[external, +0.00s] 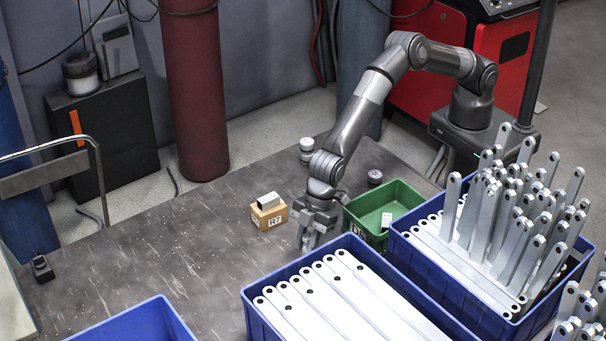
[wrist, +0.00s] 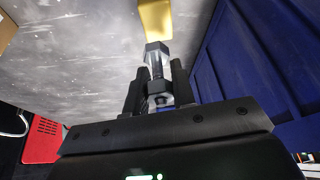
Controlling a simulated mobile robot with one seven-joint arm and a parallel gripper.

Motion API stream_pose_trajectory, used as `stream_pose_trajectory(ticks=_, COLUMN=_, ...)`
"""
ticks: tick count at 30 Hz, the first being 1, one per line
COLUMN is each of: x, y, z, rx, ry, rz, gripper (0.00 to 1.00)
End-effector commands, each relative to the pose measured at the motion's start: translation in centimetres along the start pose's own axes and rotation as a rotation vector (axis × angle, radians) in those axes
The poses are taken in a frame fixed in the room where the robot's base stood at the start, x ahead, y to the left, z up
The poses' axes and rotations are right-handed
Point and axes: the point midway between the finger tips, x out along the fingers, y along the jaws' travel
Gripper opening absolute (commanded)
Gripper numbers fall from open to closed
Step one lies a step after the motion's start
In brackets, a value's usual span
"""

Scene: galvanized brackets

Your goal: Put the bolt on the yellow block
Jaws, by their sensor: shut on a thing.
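My gripper (external: 309,238) points down over the table, just left of the green bin and behind the front blue crate. In the wrist view my gripper (wrist: 157,88) is shut on a dark grey hex bolt (wrist: 156,66), its head towards the top of the picture. The yellow block (wrist: 155,18) shows at the top edge of the wrist view, beyond the bolt head. The bolt head overlaps its near edge in the picture; I cannot tell whether they touch. I cannot make out the bolt or the yellow block in the external view.
A blue crate (external: 246,298) of flat brackets stands close in front, its wall (wrist: 240,62) at right in the wrist view. A green bin (external: 367,209) is to the right. A tan block (external: 268,217) carrying a metal piece is left. The table (external: 165,245) is mostly clear farther left.

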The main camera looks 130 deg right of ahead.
Motion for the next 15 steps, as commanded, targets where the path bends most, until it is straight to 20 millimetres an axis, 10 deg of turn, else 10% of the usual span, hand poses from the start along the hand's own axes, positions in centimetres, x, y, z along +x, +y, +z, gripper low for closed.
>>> stream_pose_trajectory(ticks=15, x=4.4, y=-0.6, z=1.2, rx=0.000, ry=0.002, rz=0.001, gripper=0.00)
